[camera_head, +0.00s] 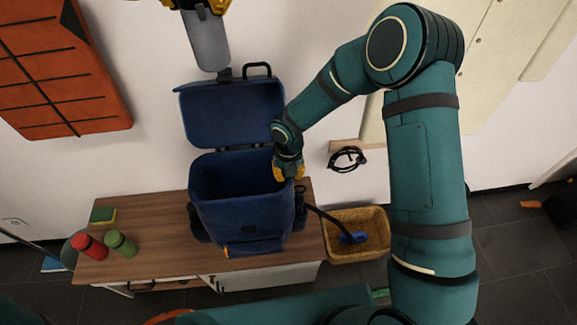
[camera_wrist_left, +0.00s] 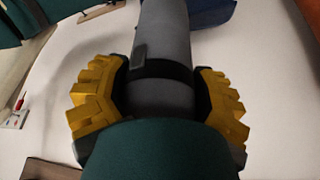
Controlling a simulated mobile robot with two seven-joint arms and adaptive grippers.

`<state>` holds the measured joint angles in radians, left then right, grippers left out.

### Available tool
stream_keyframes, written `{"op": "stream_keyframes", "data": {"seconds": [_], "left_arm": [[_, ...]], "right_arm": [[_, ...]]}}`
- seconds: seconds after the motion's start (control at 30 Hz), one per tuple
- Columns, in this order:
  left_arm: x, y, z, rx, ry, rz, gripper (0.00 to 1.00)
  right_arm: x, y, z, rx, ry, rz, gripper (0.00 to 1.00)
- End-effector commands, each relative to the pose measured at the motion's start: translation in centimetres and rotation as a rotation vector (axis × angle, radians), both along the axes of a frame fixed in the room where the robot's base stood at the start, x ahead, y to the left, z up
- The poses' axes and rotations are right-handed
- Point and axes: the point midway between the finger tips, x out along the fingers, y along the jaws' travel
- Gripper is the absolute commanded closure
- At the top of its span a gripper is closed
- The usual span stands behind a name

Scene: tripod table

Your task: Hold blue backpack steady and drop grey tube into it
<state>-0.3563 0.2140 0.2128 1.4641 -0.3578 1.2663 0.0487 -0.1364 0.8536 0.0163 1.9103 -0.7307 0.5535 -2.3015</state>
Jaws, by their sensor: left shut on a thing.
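The blue backpack (camera_head: 245,218) stands upright on the wooden table, its lid flap (camera_head: 225,113) raised and its top open. My left gripper (camera_head: 194,4) is at the top edge of the head view, shut on the grey tube (camera_head: 207,42). The tube hangs down above the raised flap, apart from the backpack's opening. In the left wrist view, the yellow fingers sit on both sides of the grey tube (camera_wrist_left: 162,45). My right gripper (camera_head: 289,172) is at the right rim of the opening, its yellow fingers around the rim; how tightly they close is hidden.
On the wooden table (camera_head: 135,255), a red bottle (camera_head: 90,247), a green bottle (camera_head: 121,243) and a sponge (camera_head: 103,215) stand left of the backpack. A wicker basket (camera_head: 372,222) is right of the table. An orange panel (camera_head: 65,75) hangs on the wall.

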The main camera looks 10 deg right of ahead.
Motion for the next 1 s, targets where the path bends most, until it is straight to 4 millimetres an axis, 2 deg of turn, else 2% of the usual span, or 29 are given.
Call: {"op": "stream_keyframes", "data": {"seconds": [0.37, 1.0], "left_arm": [[0.0, 0.0, 0.0, -0.001, -0.002, 0.000, 0.80], [0.0, 0.0, -3.9, 0.000, -0.001, 0.000, 0.80]], "right_arm": [[0.0, 0.0, 0.0, 0.000, 0.001, 0.000, 1.00], [-0.1, 0.0, -0.1, -0.001, 0.003, 0.000, 1.00]]}}
